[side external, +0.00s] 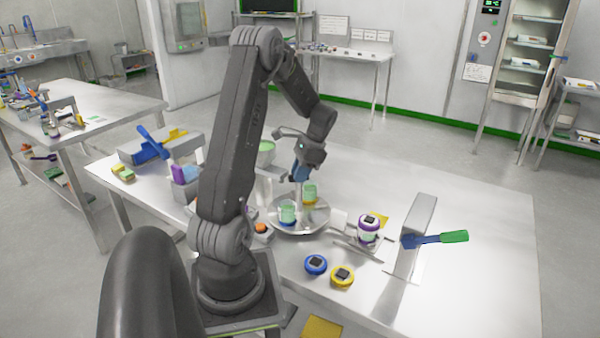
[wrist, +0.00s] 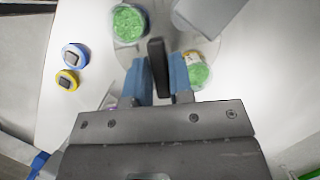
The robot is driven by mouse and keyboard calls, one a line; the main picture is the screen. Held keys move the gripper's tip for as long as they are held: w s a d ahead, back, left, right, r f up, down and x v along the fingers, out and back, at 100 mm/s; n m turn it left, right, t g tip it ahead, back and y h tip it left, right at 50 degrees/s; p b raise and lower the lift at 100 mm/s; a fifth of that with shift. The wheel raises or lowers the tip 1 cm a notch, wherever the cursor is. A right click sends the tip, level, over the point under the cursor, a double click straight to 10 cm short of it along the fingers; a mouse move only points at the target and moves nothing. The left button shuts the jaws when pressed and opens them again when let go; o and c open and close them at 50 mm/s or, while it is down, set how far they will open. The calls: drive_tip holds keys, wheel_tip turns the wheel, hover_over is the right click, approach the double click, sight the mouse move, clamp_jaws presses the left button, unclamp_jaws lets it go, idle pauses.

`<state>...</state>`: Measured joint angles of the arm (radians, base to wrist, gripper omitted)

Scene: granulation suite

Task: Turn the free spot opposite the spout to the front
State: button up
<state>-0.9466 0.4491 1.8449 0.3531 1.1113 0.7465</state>
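The round metal turntable (side external: 313,221) stands on the steel table. It carries two clear cups of green granules. One cup has a blue base (side external: 288,213) and sits toward the front left; the other has a yellow base (side external: 309,193) and sits toward the back. Both cups also show in the wrist view, one at top (wrist: 130,22) and one at right (wrist: 198,72). My gripper (side external: 300,176) points down over the turntable's middle. In the wrist view its blue fingers stand on either side of a dark upright handle (wrist: 157,62); whether they press on it is unclear. A grey body (wrist: 208,14), possibly the spout, overhangs the turntable.
A blue lid (side external: 316,264) and a yellow lid (side external: 342,276) lie at the table's front. A purple-capped jar (side external: 368,226) stands on a rack right of the turntable. Beyond it is a metal stand (side external: 414,235) with a green-handled tool (side external: 440,238). The table's far right is clear.

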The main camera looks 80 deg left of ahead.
clamp_jaws()
drive_tip(key=shift+m, duration=0.5)
drive_tip(key=shift+m+y, duration=0.9)
drive_tip(key=shift+m, duration=0.7)
drive_tip(key=shift+d+m+t+y, duration=0.1)
drive_tip(key=shift+m+t+y, duration=0.45)
drive_tip(key=shift+m, duration=1.45)
drive_tip(key=shift+s+m+t+y, duration=0.1)
drive_tip(key=shift+m+t+y, duration=0.25)
drive_tip(key=shift+m, duration=0.8)
drive_tip(key=shift+m+t+y, duration=0.3)
drive_tip(key=shift+m, duration=0.85)
drive_tip(key=shift+m+t, duration=0.8)
drive_tip(key=shift+m, duration=1.8)
drive_tip(key=shift+o, duration=2.2)
unclamp_jaws()
